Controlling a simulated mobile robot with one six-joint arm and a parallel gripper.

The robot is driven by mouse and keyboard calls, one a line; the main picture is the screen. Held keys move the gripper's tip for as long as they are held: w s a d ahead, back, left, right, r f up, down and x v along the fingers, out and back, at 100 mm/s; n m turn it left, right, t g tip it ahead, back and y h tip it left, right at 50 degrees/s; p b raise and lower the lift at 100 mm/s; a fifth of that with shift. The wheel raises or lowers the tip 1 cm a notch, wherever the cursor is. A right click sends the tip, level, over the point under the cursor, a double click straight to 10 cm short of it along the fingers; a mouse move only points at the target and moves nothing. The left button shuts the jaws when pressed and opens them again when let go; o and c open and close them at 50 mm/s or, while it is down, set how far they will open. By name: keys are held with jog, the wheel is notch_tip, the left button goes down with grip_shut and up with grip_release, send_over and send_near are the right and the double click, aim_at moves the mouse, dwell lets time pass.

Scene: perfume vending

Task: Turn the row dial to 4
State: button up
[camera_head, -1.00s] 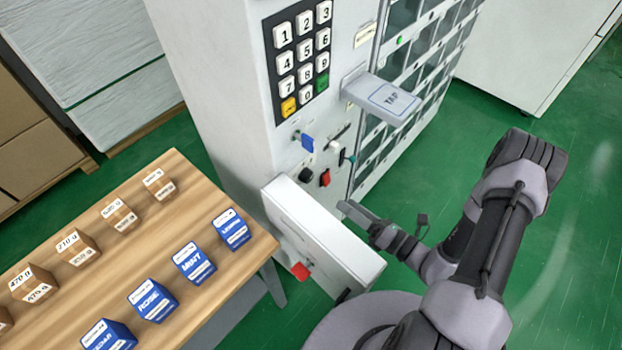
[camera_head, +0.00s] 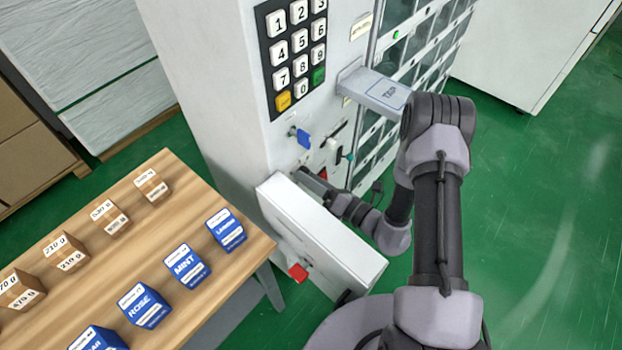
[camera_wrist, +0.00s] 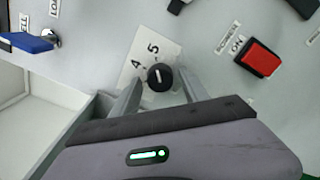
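The row dial (camera_wrist: 160,77) is a small round black knob with a white mark, on the light grey machine panel (camera_wrist: 100,55) in the wrist view. Digits 4 and 5 are printed just above it on a pale plate. The white mark runs roughly up and down; I cannot tell which digit it points at. My gripper (camera_wrist: 160,92) is open, one finger to each side of the dial, with a visible gap on both sides. In the head view my gripper (camera_head: 316,183) is at the panel and hides the dial.
A red switch (camera_wrist: 259,59) marked ON is right of the dial; a blue-handled key (camera_wrist: 28,42) is upper left. The white open drawer-like box (camera_head: 318,240) juts out below my gripper. The TAP shelf (camera_head: 378,92) sticks out above. The wooden table (camera_head: 150,230) holds boxes.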

grip_shut()
jog(key=shift+n, duration=0.4)
jog(key=shift+n+b, duration=1.5)
jog(key=shift+n, duration=3)
jog(key=shift+o, duration=1.3)
grip_release()
